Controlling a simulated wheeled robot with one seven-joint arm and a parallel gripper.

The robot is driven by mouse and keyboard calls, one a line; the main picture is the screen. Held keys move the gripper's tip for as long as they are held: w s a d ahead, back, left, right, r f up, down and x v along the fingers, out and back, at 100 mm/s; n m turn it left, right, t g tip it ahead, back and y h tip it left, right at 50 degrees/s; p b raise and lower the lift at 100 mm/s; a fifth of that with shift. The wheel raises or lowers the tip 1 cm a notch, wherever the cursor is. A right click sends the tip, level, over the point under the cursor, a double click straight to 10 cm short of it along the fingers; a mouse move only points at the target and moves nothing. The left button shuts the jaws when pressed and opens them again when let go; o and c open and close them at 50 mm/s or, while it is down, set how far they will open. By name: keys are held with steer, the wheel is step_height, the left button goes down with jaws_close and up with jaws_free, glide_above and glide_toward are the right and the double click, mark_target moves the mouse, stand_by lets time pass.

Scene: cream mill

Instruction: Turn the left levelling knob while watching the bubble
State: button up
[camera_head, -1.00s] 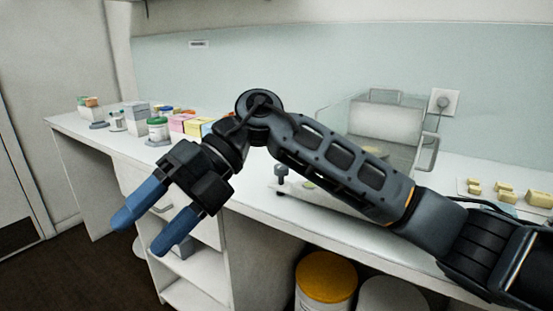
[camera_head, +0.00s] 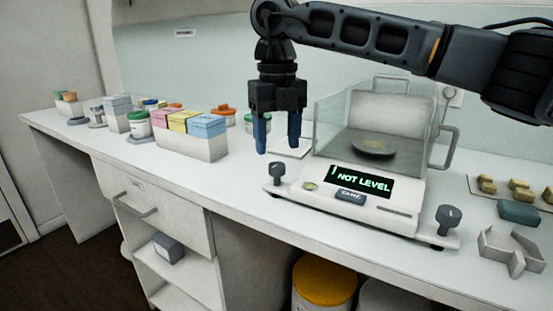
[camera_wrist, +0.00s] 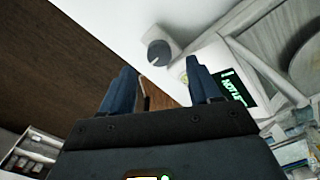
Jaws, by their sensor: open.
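A white balance (camera_head: 385,212) stands on the counter, its display (camera_head: 362,182) reading "NOT LEVEL". The left levelling knob (camera_head: 277,170), dark grey, stands at its front left corner; it also shows in the wrist view (camera_wrist: 159,53). The right knob (camera_head: 447,217) is at the front right corner. The small round bubble level (camera_head: 310,186), yellow-green, sits left of the display; its bubble is too small to read. My gripper (camera_head: 278,146) is open and empty, pointing down above and slightly behind the left knob in the head view, apart from it. In the wrist view the fingers (camera_wrist: 160,88) are spread below the knob.
A glass draft shield (camera_head: 330,125) encloses the pan (camera_head: 374,146). Boxes with coloured lids (camera_head: 190,145) stand to the left. A grey angular holder (camera_head: 512,252), a teal block (camera_head: 519,212) and small yellowish blocks (camera_head: 519,190) lie to the right.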

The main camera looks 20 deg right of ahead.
mark_target(277, 165)
steer(key=shift+f, duration=2.35)
steer(key=c, duration=1)
